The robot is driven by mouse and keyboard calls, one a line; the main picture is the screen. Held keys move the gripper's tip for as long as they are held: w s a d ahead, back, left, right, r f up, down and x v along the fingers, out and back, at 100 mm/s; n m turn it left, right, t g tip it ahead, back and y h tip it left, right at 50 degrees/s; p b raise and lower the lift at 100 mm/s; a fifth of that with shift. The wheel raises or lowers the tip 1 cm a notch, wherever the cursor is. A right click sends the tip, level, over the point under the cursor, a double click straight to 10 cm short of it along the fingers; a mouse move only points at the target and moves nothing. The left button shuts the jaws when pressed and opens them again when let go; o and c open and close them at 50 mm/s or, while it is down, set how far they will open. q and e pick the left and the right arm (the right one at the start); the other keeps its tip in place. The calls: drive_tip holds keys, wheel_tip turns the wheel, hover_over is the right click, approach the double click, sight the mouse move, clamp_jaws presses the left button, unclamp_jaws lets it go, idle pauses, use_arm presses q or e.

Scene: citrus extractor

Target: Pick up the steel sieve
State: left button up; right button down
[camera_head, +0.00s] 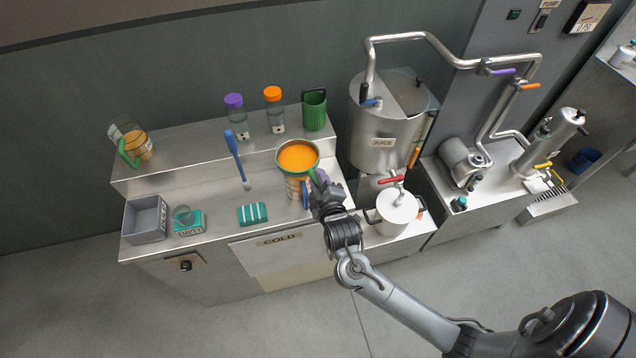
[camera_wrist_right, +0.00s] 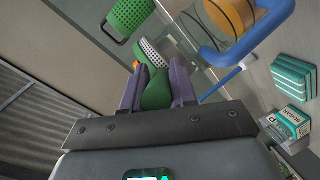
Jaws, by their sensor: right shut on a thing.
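In the right wrist view, the steel sieve (camera_wrist_right: 151,54) shows as a small pale perforated part beyond a green grip. My right gripper (camera_wrist_right: 156,90) has its purple fingers shut on this green grip. In the head view the right gripper (camera_head: 318,182) is beside the juice jug at the counter's right end, with a piece of green handle (camera_head: 313,176) at its fingertips. The sieve's perforated part is not clearly visible there, so I cannot tell whether it touches anything. My left gripper is not in view.
A jug of orange juice (camera_head: 298,158) with a blue handle stands close beside the gripper. A green container (camera_head: 314,108) and bottles stand on the shelf behind. A white pot (camera_head: 397,210) is to the right. A green striped sponge (camera_head: 253,213) lies to the left.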

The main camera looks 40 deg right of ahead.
wheel_tip(320, 180, up, 2)
drive_tip(key=shift+r, duration=0.1)
drive_tip(key=s+d+r, duration=0.2)
drive_tip(key=d+r, duration=0.4)
drive_tip(key=d, duration=0.5)
drive_tip(key=shift+d+r+p, duration=0.2)
drive_tip(key=shift+d+p, duration=0.05)
drive_tip(key=shift+p, duration=0.1)
drive_tip(key=shift+s, duration=0.1)
